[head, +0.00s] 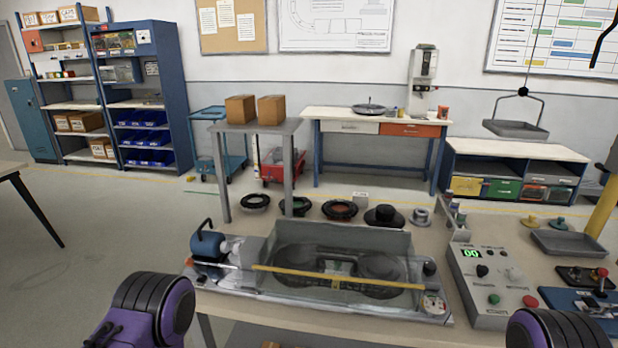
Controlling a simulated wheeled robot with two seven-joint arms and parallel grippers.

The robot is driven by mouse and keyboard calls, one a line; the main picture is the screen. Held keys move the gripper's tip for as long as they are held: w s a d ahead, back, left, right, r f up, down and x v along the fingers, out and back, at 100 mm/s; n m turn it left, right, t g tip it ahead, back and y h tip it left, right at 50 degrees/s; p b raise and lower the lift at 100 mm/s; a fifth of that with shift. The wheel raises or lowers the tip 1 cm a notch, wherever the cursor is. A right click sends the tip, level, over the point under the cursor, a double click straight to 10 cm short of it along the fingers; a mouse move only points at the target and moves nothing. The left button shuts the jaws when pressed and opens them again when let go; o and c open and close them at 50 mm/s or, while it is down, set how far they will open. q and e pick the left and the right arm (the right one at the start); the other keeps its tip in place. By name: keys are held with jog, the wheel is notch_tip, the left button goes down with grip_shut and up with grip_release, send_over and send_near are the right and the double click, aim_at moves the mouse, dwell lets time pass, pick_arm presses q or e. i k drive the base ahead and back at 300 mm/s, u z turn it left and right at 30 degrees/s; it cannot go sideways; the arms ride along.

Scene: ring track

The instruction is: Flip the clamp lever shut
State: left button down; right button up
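At the right edge of the bench, a small fixture with a blue base (585,300) has a dark upright lever with a red knob (602,272). This looks like the clamp lever, and it seems to stand up rather than lie flat. Its lower part and whatever it clamps are too small to make out. Purple and black links of my left and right arms show at the bottom left and bottom right. Neither gripper shows in the head view. My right arm link is just left of the fixture in the picture and covers part of the bench there.
A clear-walled tank (340,240) with a yellow bar (335,278) fills the bench middle, with a blue motor (208,245) at its left. A control box (492,285) with buttons and a green display stands left of the fixture. A grey tray (570,243) lies behind it.

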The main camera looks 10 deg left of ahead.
aim_at(188, 261)
jog(key=z, duration=0.05)
jog(key=k, duration=0.65)
jog(key=u, duration=0.75)
jog(key=i, duration=1.35)
jog(key=z, duration=0.1)
